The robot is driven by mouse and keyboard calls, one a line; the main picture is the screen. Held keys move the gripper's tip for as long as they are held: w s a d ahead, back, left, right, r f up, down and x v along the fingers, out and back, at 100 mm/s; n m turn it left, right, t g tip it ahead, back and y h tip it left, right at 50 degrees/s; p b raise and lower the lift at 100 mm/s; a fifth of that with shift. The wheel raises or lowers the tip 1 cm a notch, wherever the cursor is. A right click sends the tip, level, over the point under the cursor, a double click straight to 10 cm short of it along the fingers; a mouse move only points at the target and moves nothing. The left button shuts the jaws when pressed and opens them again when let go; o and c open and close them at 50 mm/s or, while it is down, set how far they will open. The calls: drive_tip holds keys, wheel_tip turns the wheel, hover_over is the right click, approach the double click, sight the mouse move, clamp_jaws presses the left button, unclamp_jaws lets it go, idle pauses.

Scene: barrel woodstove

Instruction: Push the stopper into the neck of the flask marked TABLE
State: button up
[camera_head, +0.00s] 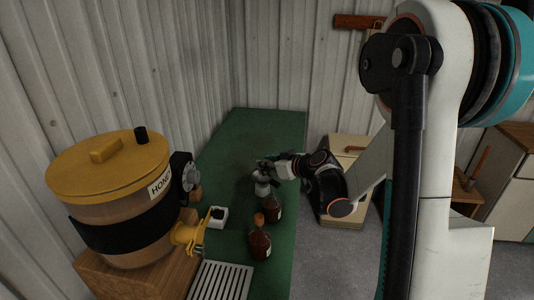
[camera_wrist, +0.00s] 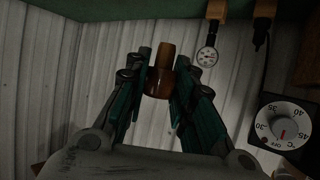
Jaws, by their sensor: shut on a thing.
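In the head view my gripper (camera_head: 264,172) is over the green bench, just above a pale grey piece (camera_head: 261,187) that I cannot clearly make out. The stopper is not clear there. A brown flask with an orange-brown top (camera_head: 260,244) stands nearest on the bench. Another brown flask (camera_head: 275,211) stands behind it, close to my gripper. I cannot read TABLE on any flask.
A honey tank (camera_head: 115,195) with a yellow lid and tap stands at left on a wooden stand. A small white box (camera_head: 217,218) and a slatted rack (camera_head: 221,281) are near it. The green bench top (camera_head: 250,130) is clear at the back. A dial (camera_wrist: 285,122) shows in the wrist view.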

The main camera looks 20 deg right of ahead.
drive_tip(key=shift+w+d+f+b, duration=0.1)
drive_tip(key=shift+d+f+b, duration=0.15)
drive_tip(key=shift+f+b, duration=0.45)
drive_tip(key=shift+w+d+f+b, duration=0.1)
drive_tip(key=shift+d+f+b, duration=0.25)
drive_tip(key=shift+f, duration=0.7)
drive_tip(key=shift+d+f+b, duration=0.15)
drive_tip(key=shift+f+b, duration=0.5)
drive_tip(key=shift+f, duration=0.2)
drive_tip(key=shift+s+f+b, duration=0.2)
drive_tip(key=shift+f+b, duration=0.1)
drive_tip(key=shift+b, duration=0.35)
drive_tip(key=shift+f+b, duration=0.8)
drive_tip(key=shift+f, duration=0.1)
idle(0.5)
drive_tip(key=shift+r, duration=0.1)
drive_tip(key=shift+r+p, duration=0.6)
drive_tip(key=shift+r, duration=0.2)
idle(1.1)
drive_tip(key=shift+f+b, duration=0.85)
drive_tip(key=shift+b, duration=0.2)
idle(0.3)
